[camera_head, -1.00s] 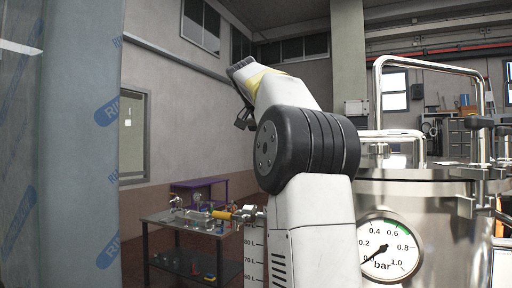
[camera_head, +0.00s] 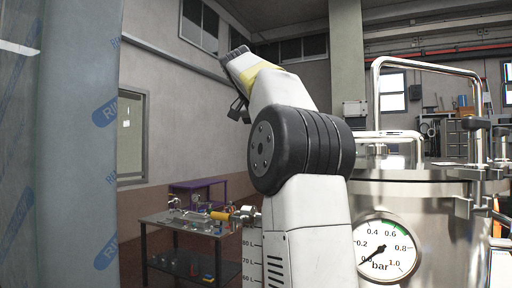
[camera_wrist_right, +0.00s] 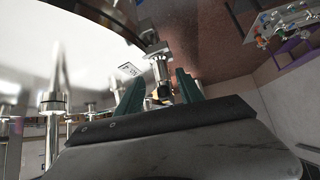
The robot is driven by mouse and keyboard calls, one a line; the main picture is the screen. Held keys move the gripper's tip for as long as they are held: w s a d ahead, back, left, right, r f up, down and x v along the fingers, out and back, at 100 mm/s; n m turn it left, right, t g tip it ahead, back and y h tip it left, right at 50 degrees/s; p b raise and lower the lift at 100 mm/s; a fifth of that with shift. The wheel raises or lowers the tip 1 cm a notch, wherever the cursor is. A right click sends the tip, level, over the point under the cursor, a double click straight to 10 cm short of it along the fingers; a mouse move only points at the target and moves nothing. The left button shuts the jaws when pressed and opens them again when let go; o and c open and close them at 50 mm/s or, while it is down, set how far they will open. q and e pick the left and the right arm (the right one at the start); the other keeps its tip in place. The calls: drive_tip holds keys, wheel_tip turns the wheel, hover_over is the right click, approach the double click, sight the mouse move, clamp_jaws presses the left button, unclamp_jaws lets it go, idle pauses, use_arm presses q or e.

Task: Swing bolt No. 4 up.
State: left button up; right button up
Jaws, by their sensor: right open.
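The steel vessel (camera_head: 450,235) with its lid (camera_head: 412,173) stands at the right of the head view. A swing bolt (camera_head: 475,165) stands upright at its rim there. In the right wrist view, a steel bolt-like part (camera_wrist_right: 160,68) with a dark and brass-coloured end shows beside the vessel's curved wall (camera_wrist_right: 85,35). A small label (camera_wrist_right: 129,70) is next to it, too small to read. My right gripper (camera_wrist_right: 158,88) is open, its two teal fingers on either side of that part in the picture. Contact cannot be told. My left gripper is in no view.
My arm covers the vessel's left side in the head view. A pressure gauge (camera_head: 385,250) sits on the vessel front, and a tall handle (camera_head: 427,66) rises above the lid. A low bench (camera_head: 180,223) with fittings stands at left, near a film-wrapped object (camera_head: 75,140).

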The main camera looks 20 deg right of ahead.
drive_tip(key=v, duration=0.4)
drive_tip(key=shift+s+a+r, duration=0.15)
drive_tip(key=shift+a+r, duration=0.05)
drive_tip(key=shift+a, duration=0.05)
